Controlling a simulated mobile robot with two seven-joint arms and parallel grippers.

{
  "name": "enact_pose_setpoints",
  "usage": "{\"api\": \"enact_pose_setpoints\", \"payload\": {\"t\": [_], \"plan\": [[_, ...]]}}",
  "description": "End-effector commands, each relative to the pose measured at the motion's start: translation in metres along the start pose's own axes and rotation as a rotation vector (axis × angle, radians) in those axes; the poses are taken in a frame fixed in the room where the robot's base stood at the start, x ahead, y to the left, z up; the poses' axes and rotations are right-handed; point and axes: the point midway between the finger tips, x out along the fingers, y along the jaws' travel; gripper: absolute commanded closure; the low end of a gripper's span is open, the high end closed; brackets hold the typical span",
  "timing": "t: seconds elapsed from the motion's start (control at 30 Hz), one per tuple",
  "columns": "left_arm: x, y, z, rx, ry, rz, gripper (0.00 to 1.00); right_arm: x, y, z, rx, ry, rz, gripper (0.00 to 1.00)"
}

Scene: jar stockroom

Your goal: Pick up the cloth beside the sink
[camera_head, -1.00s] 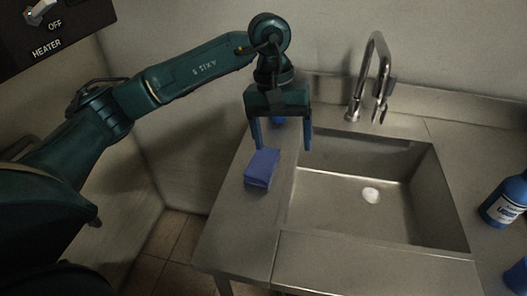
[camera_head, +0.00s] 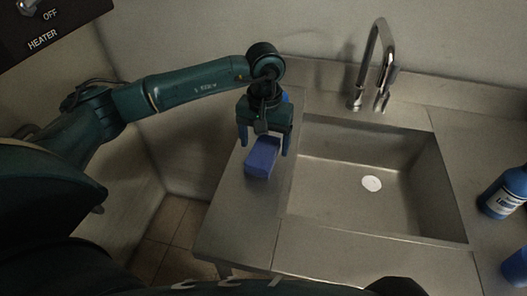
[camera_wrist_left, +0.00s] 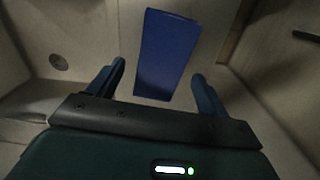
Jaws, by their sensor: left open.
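The cloth (camera_head: 262,158) is a folded blue-purple block. It lies on the steel counter to the left of the sink (camera_head: 372,184). My left gripper (camera_head: 265,144) is open, with its fingers over the cloth's far part, one on each side. In the left wrist view the cloth (camera_wrist_left: 167,54) shows ahead of and between the two spread fingers (camera_wrist_left: 158,88), with gaps on both sides. I cannot tell the exact height of the fingers above the counter. My right gripper is not in view.
A chrome faucet (camera_head: 374,66) stands behind the sink. A blue labelled bottle (camera_head: 505,194) and another blue item (camera_head: 516,267) stand on the right. A heater panel (camera_head: 55,22) is at upper left. The counter's front left is clear.

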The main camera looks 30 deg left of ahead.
Motion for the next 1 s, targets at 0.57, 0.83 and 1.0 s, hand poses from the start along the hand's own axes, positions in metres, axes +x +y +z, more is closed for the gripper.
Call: {"api": "enact_pose_setpoints", "payload": {"t": [0.57,0.83,1.0], "plan": [[0.023,0.0,0.0,0.001,0.001,0.001,0.33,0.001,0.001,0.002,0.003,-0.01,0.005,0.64],[0.023,0.0,0.0,0.001,0.001,0.001,0.55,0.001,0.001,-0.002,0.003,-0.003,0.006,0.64],[0.022,0.0,0.0,0.001,0.001,0.001,0.69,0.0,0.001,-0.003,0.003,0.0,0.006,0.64]]}}
